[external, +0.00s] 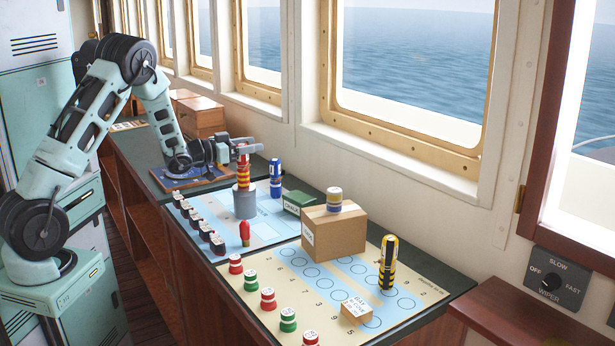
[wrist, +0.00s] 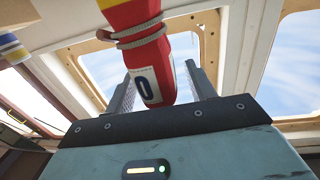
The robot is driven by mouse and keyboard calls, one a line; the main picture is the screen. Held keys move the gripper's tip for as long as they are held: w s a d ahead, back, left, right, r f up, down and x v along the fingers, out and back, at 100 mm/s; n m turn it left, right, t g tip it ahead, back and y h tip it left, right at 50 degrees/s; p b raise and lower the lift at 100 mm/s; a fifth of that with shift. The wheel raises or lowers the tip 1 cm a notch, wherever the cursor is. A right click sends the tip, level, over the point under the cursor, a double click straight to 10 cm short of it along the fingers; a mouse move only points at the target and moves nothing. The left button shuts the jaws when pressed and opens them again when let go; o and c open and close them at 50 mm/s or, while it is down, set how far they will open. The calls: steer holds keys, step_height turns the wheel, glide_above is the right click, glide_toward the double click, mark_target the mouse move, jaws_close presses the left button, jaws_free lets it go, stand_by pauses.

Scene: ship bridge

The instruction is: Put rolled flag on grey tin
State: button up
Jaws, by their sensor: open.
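A rolled flag (external: 243,174), red with yellow bands, stands upright on the grey tin (external: 244,203) in the external view; its lower end appears to meet the tin's top. My gripper (external: 243,151) is at the flag's upper end, with the jaws open. In the wrist view the flag (wrist: 138,52) shows between the two fingers, with a grey cord around it and a tag marked 0. A gap shows beside it at the right finger. Contact with the left finger is unclear. The tin is not visible in the wrist view.
A blue roll (external: 276,178) stands behind the tin, near a green box (external: 298,202). A cardboard box (external: 334,232) carries a banded tin (external: 334,199). A small red piece (external: 244,233) stands in front. A yellow-black roll (external: 388,263) stands right. Several dark pieces line the left edge.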

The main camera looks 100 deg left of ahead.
steer(key=b+v, duration=0.3)
steer(key=v, duration=0.9)
steer(key=w+d+f+n+g+h, duration=0.1)
steer(key=w+d+f+g+h, duration=0.2)
steer(key=w+d+f+g, duration=0.35)
steer(key=s+d+g+h, duration=0.3)
steer(key=d+h, duration=0.1)
steer(key=d, duration=0.8)
steer(key=s+d+m+g+h, duration=0.1)
steer(key=s+d+g+h, duration=0.2)
steer(key=d, duration=0.8)
steer(key=shift+s+d+f+g+h, duration=0.4)
steer(key=shift+g, duration=0.35)
